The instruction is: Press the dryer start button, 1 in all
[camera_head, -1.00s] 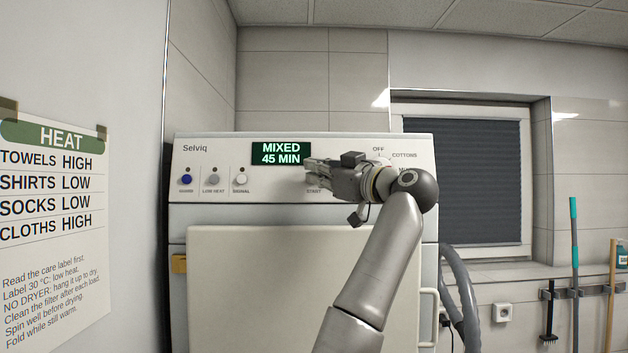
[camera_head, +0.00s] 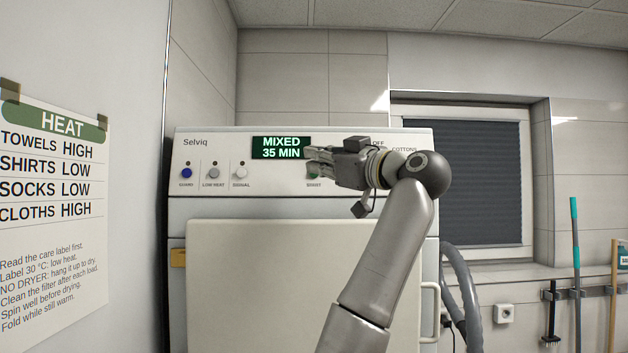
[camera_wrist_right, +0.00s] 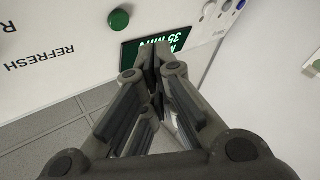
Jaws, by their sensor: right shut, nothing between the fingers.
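The dryer's control panel (camera_head: 216,152) fills the middle of the head view. Its green start button (camera_head: 313,174) is partly covered by my right gripper (camera_head: 307,154), just above the START label. In the upside-down right wrist view the same green button (camera_wrist_right: 119,20) is clear of the fingers. My right gripper's fingertips (camera_wrist_right: 152,62) are together and empty, in front of the display's lower right edge, apart from the button. The display (camera_head: 270,148) reads MIXED 35 MIN. The program dial is hidden behind my right gripper. My left gripper is not in view.
A blue button (camera_head: 186,173), a grey one (camera_head: 213,173) and a white one (camera_head: 241,173) sit left of the display. A heat chart (camera_head: 55,200) hangs on the left wall. The dryer door (camera_head: 265,290) is below the panel.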

